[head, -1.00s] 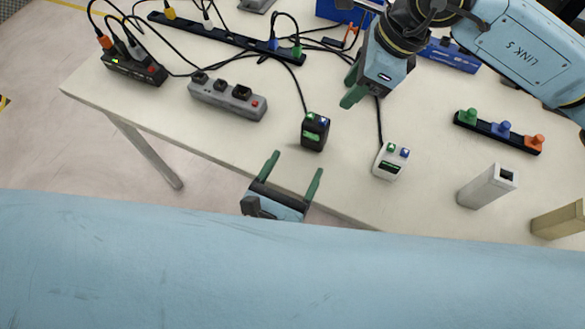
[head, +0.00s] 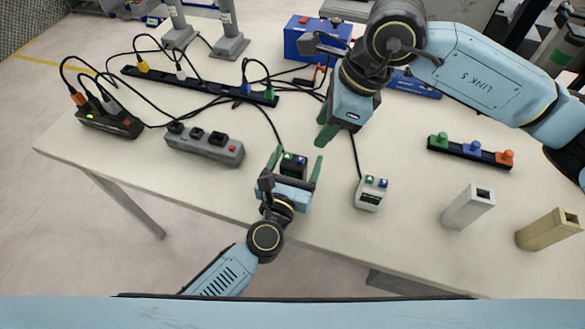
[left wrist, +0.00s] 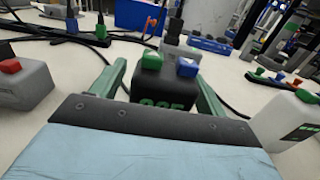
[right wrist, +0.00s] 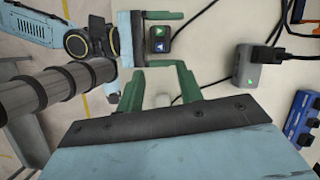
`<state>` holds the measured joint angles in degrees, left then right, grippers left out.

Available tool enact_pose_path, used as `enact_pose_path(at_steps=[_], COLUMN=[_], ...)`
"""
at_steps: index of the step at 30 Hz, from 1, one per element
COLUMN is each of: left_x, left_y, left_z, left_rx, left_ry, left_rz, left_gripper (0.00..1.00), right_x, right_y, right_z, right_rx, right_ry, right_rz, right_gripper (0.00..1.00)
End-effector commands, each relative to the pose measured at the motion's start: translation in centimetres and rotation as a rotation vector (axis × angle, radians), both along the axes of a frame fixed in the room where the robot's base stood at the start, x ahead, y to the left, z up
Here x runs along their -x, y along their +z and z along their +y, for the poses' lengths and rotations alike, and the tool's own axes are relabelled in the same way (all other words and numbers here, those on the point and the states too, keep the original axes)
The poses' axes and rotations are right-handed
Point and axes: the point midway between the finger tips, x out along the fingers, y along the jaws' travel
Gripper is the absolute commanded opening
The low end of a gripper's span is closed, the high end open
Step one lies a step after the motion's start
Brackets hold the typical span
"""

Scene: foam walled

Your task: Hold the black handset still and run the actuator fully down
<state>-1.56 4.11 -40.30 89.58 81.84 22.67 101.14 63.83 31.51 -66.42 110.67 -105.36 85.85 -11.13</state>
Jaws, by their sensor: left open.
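The black handset (head: 294,166) stands on the table near its front edge, with a green and a blue button on top. In the left wrist view the handset (left wrist: 165,85) sits between the fingers of my left gripper (head: 297,156), which is open around it. My right gripper (head: 323,133) hangs above the table, behind and right of the handset. Its fingers (right wrist: 158,80) are apart and empty in the right wrist view, where the handset (right wrist: 158,40) is beyond them. Two grey posts on bases, one here (head: 230,38), stand at the back; I cannot tell which thing is the actuator.
A white handset (head: 371,192) stands right of the black one. A grey power strip (head: 205,146) lies to the left, with cables behind. A button bar (head: 470,151), a white block (head: 468,207) and a beige block (head: 548,229) are at right. A blue box (head: 318,36) is at the back.

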Motion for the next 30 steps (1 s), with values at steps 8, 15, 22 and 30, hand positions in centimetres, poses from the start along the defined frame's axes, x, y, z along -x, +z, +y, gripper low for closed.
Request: enact_pose_path(at_steps=[8,15,22,30], left_x=[-0.04,-0.03,-0.02,-0.01], left_y=[-0.01,-0.02,-0.02,-0.03], left_z=[-0.02,-0.02,-0.02,-0.01], left_rx=[0.000,0.000,0.000,0.000], left_ry=[0.000,0.000,0.000,0.000], left_rz=[0.000,0.000,0.000,0.001], left_gripper=[0.71,0.39,0.23,0.23], right_x=[0.01,0.00,0.00,0.00], right_y=[0.00,0.00,0.00,0.00], right_z=[0.01,0.01,0.01,0.01], right_rx=[0.000,0.000,0.000,0.000], right_ry=[0.000,0.000,0.000,0.000], right_rz=[0.000,0.000,0.000,0.000], right_gripper=[0.36,0.36,0.23,0.00])
